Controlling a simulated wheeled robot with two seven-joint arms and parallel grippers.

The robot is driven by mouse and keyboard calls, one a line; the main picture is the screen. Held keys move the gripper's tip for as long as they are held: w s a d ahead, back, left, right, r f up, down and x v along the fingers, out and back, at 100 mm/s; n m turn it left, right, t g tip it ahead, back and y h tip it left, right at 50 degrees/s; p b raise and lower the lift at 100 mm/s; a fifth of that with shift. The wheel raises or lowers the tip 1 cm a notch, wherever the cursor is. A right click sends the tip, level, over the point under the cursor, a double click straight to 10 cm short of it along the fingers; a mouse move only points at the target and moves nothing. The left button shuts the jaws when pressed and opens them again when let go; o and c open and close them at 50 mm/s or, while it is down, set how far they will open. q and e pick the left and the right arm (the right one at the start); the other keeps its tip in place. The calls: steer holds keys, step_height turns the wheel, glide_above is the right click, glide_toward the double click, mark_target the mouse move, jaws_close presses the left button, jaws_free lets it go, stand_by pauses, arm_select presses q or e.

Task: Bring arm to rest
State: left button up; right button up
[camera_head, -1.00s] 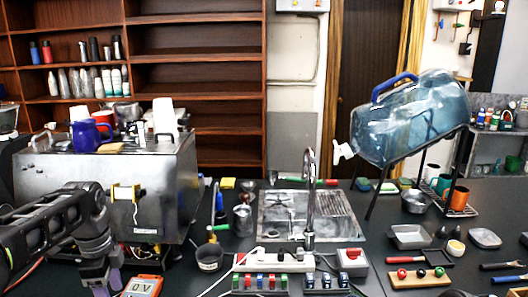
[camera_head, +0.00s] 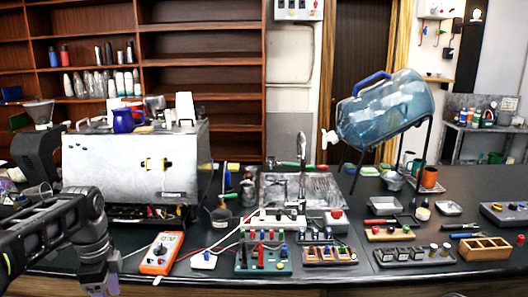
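My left arm comes in from the left edge, black, bent at the elbow. Its gripper (camera_head: 100,284) points down at the front edge of the counter, at the bottom of the view. The fingers are small and partly cut off by the frame, so I cannot tell whether they are open or shut. No held object shows there. An orange multimeter (camera_head: 161,254) lies on the counter to the right of this gripper, apart from it. The metal brewer (camera_head: 125,165) stands behind the arm. My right arm and gripper are not in view.
The dark counter (camera_head: 345,280) carries a green terminal board (camera_head: 263,259), a white power strip (camera_head: 275,222), a wooden compartment box (camera_head: 485,249) and a sink (camera_head: 325,188). A blue water jug (camera_head: 385,110) sits tilted on a black stand. Cables cross the counter near the multimeter.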

arm_select(q)
steer(key=w+d+f+n+t+h, duration=0.1)
steer(key=w+d+f+n+t, duration=0.3)
steer(key=w+d+f+n, duration=0.45)
steer(key=s+d+f+n+t+h, duration=0.15)
steer(key=d+f, duration=0.25)
steer(key=f, duration=0.4)
steer(key=s+d+f+n+g+h, duration=0.1)
steer(key=d+f+n, duration=0.2)
steer(key=d+f, duration=0.3)
steer(key=s+d+f+n+g, duration=0.1)
steer(key=s+d+f, duration=0.2)
steer(key=s, duration=0.6)
steer(key=s+d+f+n+g, duration=0.1)
steer(key=s+d+f, duration=0.2)
steer(key=s+f, duration=0.5)
steer(key=s+d+f+n+g, duration=0.1)
steer(key=s+d+f+g, duration=0.1)
steer(key=s+f, duration=0.4)
steer(key=s+d, duration=0.1)
steer(key=s, duration=0.4)
steer(key=shift+d+n, duration=0.3)
steer(key=shift+d, duration=0.1)
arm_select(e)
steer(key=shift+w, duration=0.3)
arm_select(q)
steer(key=shift+f+h, duration=0.1)
steer(key=shift+h, duration=0.15)
